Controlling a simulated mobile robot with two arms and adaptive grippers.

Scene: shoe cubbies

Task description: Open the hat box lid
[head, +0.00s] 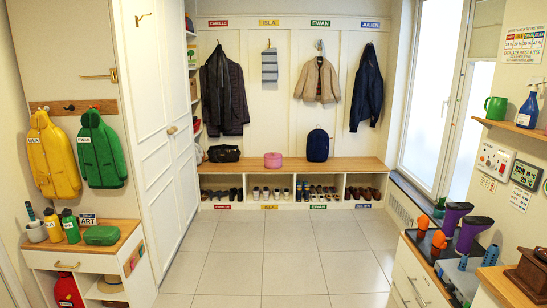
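A small round pink box (273,160), which looks like the hat box, sits on the wooden bench (360,166) at the back wall, left of the bench's middle. Its lid appears to be on, though it is small at this distance. Neither of my grippers is in view.
A black bag (224,153) and a dark blue backpack (317,146) stand on the bench on either side of the box. Shoe cubbies (297,189) are below. The tiled floor (272,255) is clear between the left cabinet (94,254) and the right-hand drawers (414,283).

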